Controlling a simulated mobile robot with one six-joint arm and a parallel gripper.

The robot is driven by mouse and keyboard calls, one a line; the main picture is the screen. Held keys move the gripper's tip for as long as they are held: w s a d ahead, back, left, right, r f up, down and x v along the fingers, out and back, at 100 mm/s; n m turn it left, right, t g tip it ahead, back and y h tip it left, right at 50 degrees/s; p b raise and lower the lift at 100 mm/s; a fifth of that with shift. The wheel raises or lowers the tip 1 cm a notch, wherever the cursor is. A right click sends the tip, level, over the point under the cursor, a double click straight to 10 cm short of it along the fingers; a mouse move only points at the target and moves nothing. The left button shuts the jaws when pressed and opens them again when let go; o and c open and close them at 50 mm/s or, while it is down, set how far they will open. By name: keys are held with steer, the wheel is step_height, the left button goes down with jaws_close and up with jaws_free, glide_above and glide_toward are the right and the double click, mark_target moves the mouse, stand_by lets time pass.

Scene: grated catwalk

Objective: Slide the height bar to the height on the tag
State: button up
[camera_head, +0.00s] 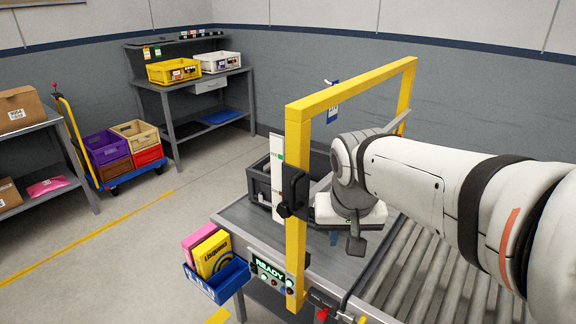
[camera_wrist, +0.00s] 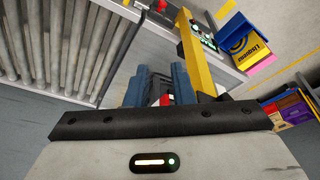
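A yellow gate frame (camera_head: 297,232) stands over the conveyor. A black slider clamp (camera_head: 291,190) sits on its near post, beside a white scale strip (camera_head: 277,172). A grey height bar (camera_head: 397,121) spans toward the far post, its middle hidden by my arm. A blue and white tag (camera_head: 333,108) hangs from the top beam; its writing is too small to read. My gripper (camera_head: 355,245) is right of the near post, apart from the clamp. In the wrist view, my gripper's (camera_wrist: 160,78) two blue fingers stand apart, with no held object clear between them.
A grey crate (camera_head: 257,182) stands behind the near post. Rollers (camera_head: 420,275) run right of the gate. A READY panel (camera_head: 270,272) and a blue bin (camera_head: 222,281) with boxes are on the near side. Shelves and a cart stand left; open floor lies between.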

steer(key=t+p, duration=0.1)
steer(key=p, duration=0.1)
glide_toward(293, 190)
steer(key=x, duration=0.4)
steer(key=shift+f, duration=0.4)
steer(key=shift+m, duration=0.3)
steer(key=x, duration=0.7)
steer(key=shift+w+f+p, duration=0.25)
steer(key=shift+p, duration=0.05)
steer(key=shift+c, duration=0.3)
jaws_close()
